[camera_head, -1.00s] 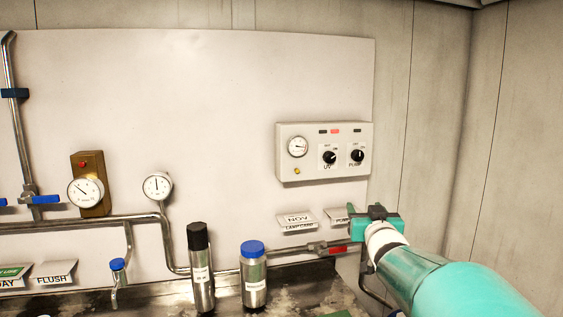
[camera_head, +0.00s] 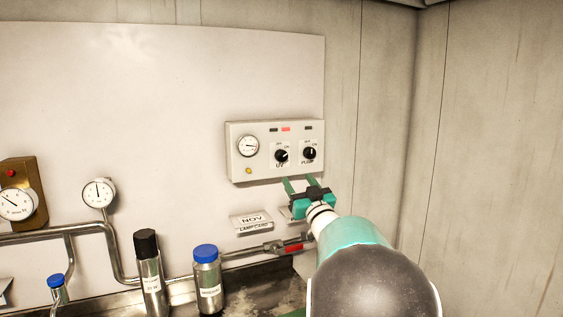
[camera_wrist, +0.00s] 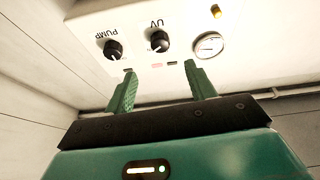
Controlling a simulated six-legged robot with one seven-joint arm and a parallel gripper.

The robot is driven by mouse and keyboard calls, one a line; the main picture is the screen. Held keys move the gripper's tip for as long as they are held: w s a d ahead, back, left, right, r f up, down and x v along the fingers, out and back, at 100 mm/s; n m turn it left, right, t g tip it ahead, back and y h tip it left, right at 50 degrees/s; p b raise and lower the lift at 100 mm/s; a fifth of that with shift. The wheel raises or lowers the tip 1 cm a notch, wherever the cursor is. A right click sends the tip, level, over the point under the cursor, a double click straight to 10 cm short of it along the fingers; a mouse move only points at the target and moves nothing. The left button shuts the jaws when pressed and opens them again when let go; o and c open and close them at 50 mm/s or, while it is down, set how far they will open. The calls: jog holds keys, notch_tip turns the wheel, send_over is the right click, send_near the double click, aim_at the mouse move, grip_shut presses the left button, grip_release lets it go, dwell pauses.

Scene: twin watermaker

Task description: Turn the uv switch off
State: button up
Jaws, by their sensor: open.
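The UV switch (camera_head: 281,155) is a black rotary knob on a white label, on the pale control box on the wall. It also shows in the wrist view (camera_wrist: 159,41), upside down, beyond and between my fingertips. The similar PUMP knob (camera_head: 309,152) sits to its right in the head view, and at the left in the wrist view (camera_wrist: 113,49). My gripper (camera_head: 300,184) is just below the box, with its green fingers pointing up. In the wrist view the two fingers (camera_wrist: 163,78) stand apart with nothing between them, and do not appear to touch the knob.
Below are label cards (camera_head: 251,222), a red-handled pipe valve (camera_head: 293,248) and two bottles (camera_head: 207,280). The wall right of the box is clear.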

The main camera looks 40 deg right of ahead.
aim_at(283, 157)
jog(key=x, duration=1)
jog(key=shift+w+d+r, duration=0.1)
jog(key=shift+w, duration=0.25)
jog(key=c, duration=1)
